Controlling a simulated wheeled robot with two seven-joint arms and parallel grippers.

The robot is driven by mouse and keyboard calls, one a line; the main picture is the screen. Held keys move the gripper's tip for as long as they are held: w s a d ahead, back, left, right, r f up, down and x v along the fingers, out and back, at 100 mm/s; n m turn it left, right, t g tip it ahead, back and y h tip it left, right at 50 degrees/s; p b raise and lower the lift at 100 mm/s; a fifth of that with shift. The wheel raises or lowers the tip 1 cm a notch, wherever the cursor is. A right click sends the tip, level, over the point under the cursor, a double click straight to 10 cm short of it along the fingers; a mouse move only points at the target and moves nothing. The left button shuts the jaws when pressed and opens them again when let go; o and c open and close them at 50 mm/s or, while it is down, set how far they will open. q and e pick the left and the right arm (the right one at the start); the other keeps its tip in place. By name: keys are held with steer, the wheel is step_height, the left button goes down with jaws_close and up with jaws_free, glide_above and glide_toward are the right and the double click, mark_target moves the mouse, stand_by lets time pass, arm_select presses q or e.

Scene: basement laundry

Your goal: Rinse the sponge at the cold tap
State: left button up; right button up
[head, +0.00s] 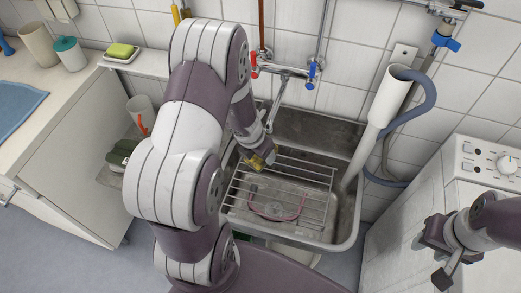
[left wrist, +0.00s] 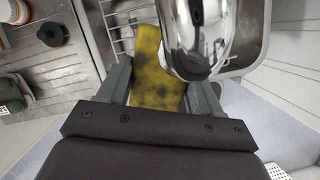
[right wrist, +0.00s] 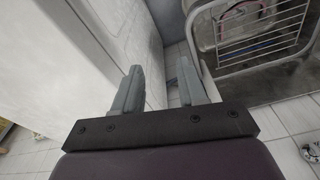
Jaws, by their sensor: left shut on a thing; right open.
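The sponge (left wrist: 150,65) is yellow with dark stains. My left gripper (head: 262,158) is shut on it over the sink (head: 345,222); in the left wrist view the sponge sticks out between both fingers. The chrome tap spout (head: 277,108) ends close to the sponge, and its tip fills the top of the left wrist view (left wrist: 200,35). The tap has a red handle (head: 254,62) on the left and a blue handle (head: 311,73) on the right. I see no water stream. My right gripper (head: 436,256) is open and empty by the white machine.
A grey hose and white standpipe (head: 389,96) stand right of the sink, beside the white machine (head: 468,148). A yellow-green block (head: 120,50) sits on a dish at left, near cups.

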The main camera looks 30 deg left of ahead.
steer(key=a+f+n+g, duration=0.1)
steer(key=a+f+n, duration=0.2)
steer(key=a, duration=0.4)
steer(key=n+t+y, duration=0.2)
steer(key=t+y, duration=0.5)
steer(key=t, duration=0.9)
glide_toward(313, 70)
steer(key=shift+y, duration=0.3)
steer(key=x, duration=1)
steer(key=shift+w+f, duration=0.1)
steer(key=shift+w, duration=0.35)
